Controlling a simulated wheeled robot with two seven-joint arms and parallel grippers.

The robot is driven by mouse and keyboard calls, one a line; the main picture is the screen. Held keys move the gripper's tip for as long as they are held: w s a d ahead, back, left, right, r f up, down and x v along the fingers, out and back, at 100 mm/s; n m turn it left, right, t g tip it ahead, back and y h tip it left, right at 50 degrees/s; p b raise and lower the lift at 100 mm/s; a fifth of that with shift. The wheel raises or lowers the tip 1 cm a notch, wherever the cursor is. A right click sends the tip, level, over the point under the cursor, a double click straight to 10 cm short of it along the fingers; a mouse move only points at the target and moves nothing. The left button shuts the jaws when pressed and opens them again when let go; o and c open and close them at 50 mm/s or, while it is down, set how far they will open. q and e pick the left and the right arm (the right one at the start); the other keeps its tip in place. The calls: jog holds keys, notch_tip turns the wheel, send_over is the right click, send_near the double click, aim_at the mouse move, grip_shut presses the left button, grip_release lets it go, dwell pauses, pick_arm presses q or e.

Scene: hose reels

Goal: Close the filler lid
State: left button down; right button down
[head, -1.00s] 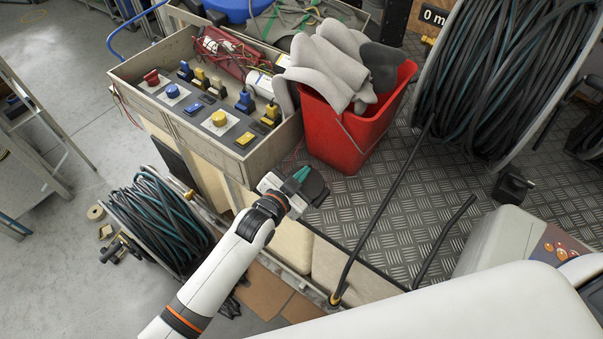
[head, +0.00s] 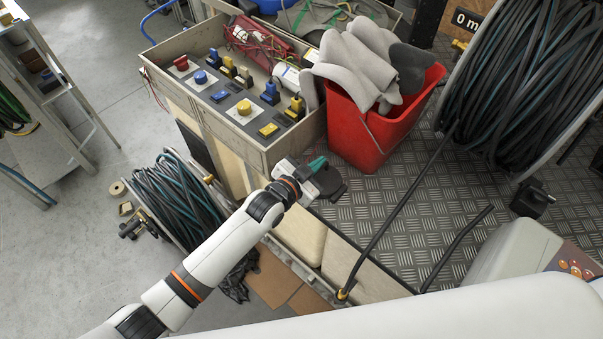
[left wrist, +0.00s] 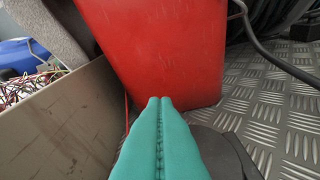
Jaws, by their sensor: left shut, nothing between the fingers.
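A dark grey, rounded flat piece (head: 331,184), which looks like the filler lid, is by the front edge of the metal deck, below the red bucket. My left gripper (head: 318,163) is right beside it and partly over it in the head view. Its green fingers are shut with nothing between them. In the left wrist view the fingertips (left wrist: 160,101) point at the red bucket, and the dark grey piece (left wrist: 232,150) shows just to their right, partly hidden by them. I cannot tell whether they touch it or how far it is open. My right gripper is not in view.
The red bucket (head: 368,140) with grey gloves stands behind the gripper. A switch box (head: 225,122) is on the left. A large hose reel (head: 520,90) stands at the back right. Black hoses (head: 405,205) cross the chequered deck (head: 345,212).

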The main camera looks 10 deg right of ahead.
pick_arm(q)
jog(key=d+r+v, duration=0.1)
jog(key=r+v, duration=0.1)
jog(key=v, duration=0.9)
jog(key=s+a+f+n+g+y, duration=0.1)
jog(key=s+a+f+n+y, duration=0.1)
jog(key=a+f, duration=0.6)
jog(key=s+a+f+n+g+y, duration=0.1)
jog(key=a+f+n+y, duration=0.15)
jog(key=f, duration=0.85)
jog(key=s+a+f+n+y, duration=0.25)
jog(key=a+f, duration=0.35)
jog(key=f, duration=0.4)
jog(key=s+a+f+n+g+y, duration=0.1)
jog(key=s+a+f+g, duration=0.1)
jog(key=s+a+f, duration=0.3)
jog(key=s+a+f+g+y, duration=0.1)
jog(key=s+a+f+y, duration=0.15)
jog(key=s+f, duration=0.45)
jog(key=s+a+f+n+g, duration=0.1)
jog(key=s+a+f+g, duration=0.1)
jog(key=s, duration=0.8)
jog(key=s+a+f+n+g, duration=0.1)
jog(key=s+a+f+g, duration=0.1)
jog(key=s, duration=0.8)
jog(key=shift+a+f, duration=0.25)
jog(key=shift+f, duration=0.2)
jog(key=shift+s+y, duration=0.1)
jog(key=shift+y, duration=0.15)
